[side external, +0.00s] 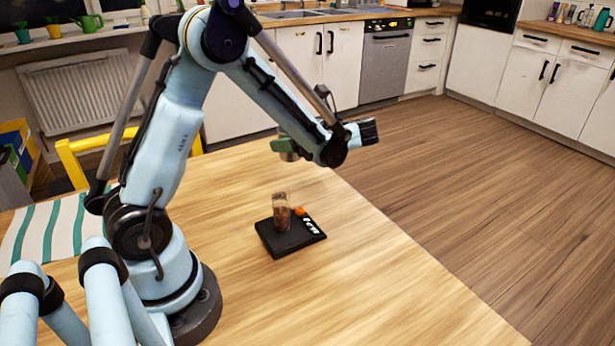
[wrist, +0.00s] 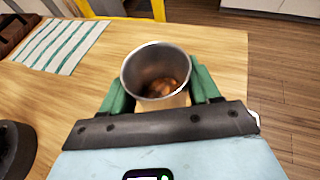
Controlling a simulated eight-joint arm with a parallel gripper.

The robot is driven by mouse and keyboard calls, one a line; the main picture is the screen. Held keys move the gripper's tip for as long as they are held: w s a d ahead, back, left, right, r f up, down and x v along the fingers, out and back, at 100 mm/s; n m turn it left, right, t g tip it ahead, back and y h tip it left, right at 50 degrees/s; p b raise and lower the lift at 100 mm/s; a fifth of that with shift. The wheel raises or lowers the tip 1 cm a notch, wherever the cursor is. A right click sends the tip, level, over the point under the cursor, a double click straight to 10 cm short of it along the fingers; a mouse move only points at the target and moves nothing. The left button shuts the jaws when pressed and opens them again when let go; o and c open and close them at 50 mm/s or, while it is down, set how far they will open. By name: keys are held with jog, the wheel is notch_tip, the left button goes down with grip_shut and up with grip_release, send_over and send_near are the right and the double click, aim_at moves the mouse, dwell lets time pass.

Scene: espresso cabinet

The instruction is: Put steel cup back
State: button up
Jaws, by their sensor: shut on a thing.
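The steel cup (wrist: 142,62) is a round metal cup, seen from above through its open mouth in the wrist view. Brown tones show at its bottom; I cannot tell if that is contents or reflection. My gripper (wrist: 160,90) is shut on the cup, with one green finger on each side of it. In the side external view my gripper (side external: 286,145) is held above the wooden table, near its far edge. Only a small part of the cup shows there below the green fingers.
A black scale (side external: 274,244) lies on the table (side external: 370,290), with a glass of brown contents (side external: 281,213) on it and a small orange item (side external: 299,211) beside the glass. A striped cloth (side external: 48,230) lies at the left. A yellow chair (side external: 72,165) stands behind the table.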

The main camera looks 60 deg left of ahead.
jog(key=shift+f, duration=4.8)
jog(key=shift+f, duration=0.15)
jog(key=o, duration=1.1)
